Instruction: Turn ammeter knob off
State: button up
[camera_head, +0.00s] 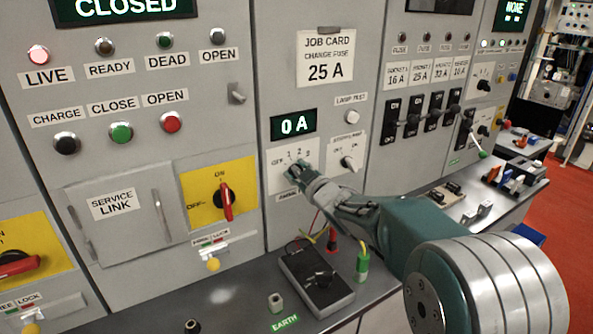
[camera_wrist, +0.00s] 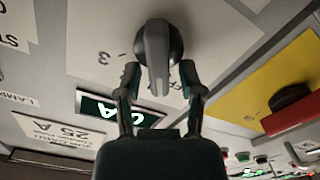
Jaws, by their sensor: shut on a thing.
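The ammeter knob (camera_wrist: 157,40) is a dark round knob with a raised grey bar, on a pale plate (camera_head: 276,172) marked OFF, 1, 2 and a further number. In the wrist view its bar points down the picture between my two fingers. My gripper (camera_head: 300,172) is at this plate, shut on the knob; it also shows in the wrist view (camera_wrist: 160,75), one finger on each side of the bar. In the head view the gripper hides most of the knob, so its exact setting is unclear. The display above (camera_head: 293,124) reads 0 A.
Another selector knob (camera_head: 348,163) is close on the right. A yellow plate with a red-handled switch (camera_head: 226,201) is on the left. Below, the bench holds a dark meter box (camera_head: 316,280) with leads and a green plug (camera_head: 362,263).

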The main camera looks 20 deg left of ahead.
jog(key=shift+s+a+f+n, duration=0.1)
jog(key=shift+f+n, duration=0.15)
jog(key=shift+n, duration=0.4)
jog(key=shift+s+f+n, duration=0.1)
jog(key=shift+f+n, duration=0.1)
jog(key=shift+n, duration=0.45)
jog(key=o, duration=0.8)
jog(key=shift+c, duration=0.2)
jog(key=shift+s+d+r, duration=0.1)
jog(key=shift+s+d, duration=0.15)
jog(key=shift+d, duration=0.1)
jog(key=v, duration=1.1)
